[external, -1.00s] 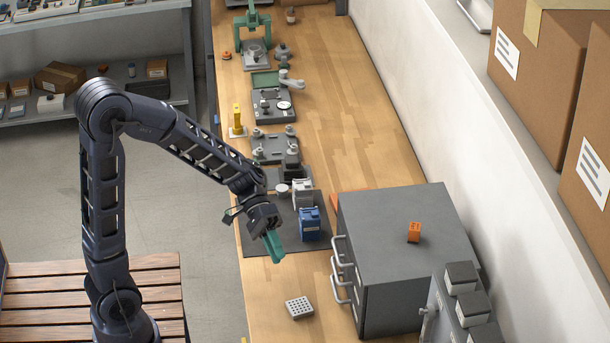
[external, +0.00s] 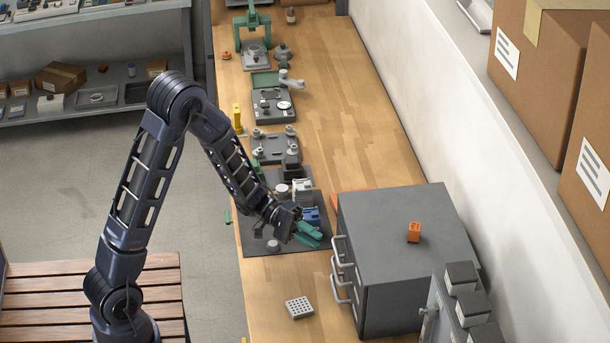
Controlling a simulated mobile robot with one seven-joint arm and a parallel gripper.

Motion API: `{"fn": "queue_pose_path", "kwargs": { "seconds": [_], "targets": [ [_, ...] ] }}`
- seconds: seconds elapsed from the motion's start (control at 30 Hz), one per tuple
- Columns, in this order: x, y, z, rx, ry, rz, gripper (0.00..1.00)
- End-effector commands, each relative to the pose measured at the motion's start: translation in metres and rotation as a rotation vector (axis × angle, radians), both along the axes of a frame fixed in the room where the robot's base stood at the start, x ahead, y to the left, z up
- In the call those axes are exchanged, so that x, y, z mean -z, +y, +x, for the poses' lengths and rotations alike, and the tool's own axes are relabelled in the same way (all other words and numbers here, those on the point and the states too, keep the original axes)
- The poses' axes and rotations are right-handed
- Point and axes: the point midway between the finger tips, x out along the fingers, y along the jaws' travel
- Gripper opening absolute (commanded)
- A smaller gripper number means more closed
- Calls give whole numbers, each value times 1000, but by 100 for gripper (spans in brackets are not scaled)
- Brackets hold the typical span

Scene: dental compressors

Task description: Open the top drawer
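The grey drawer cabinet (external: 405,215) stands on the wooden bench at the right. Its drawer fronts face left, with several pale bar handles stacked on them. The top handle (external: 338,248) is the uppermost, and the drawers look closed. My gripper (external: 314,238) has teal fingers pointing right, toward the cabinet front. Its tips are just left of the top handle in the picture, and a small gap seems to remain. I see nothing held. The fingers are too small and overlapped to tell their opening.
A blue container (external: 311,216) stands on the dark mat (external: 290,245), partly hidden behind my gripper. A perforated light block (external: 299,307) lies in front. Grey units (external: 462,305) stand at lower right. Bench between is clear.

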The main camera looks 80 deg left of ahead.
Motion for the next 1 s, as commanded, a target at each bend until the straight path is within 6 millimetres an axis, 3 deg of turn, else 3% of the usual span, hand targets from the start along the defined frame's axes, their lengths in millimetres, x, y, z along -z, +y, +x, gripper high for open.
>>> {"fn": "queue_pose_path", "kwargs": {
  "seconds": [0.2,0.5,0.93,1.0],
  "targets": [
    [5,-29,26,5,0,-1,20],
    [11,-55,53,3,1,0,20],
    [12,-62,59,2,1,0,20],
    [12,-61,59,2,1,0,10]
  ]
}}
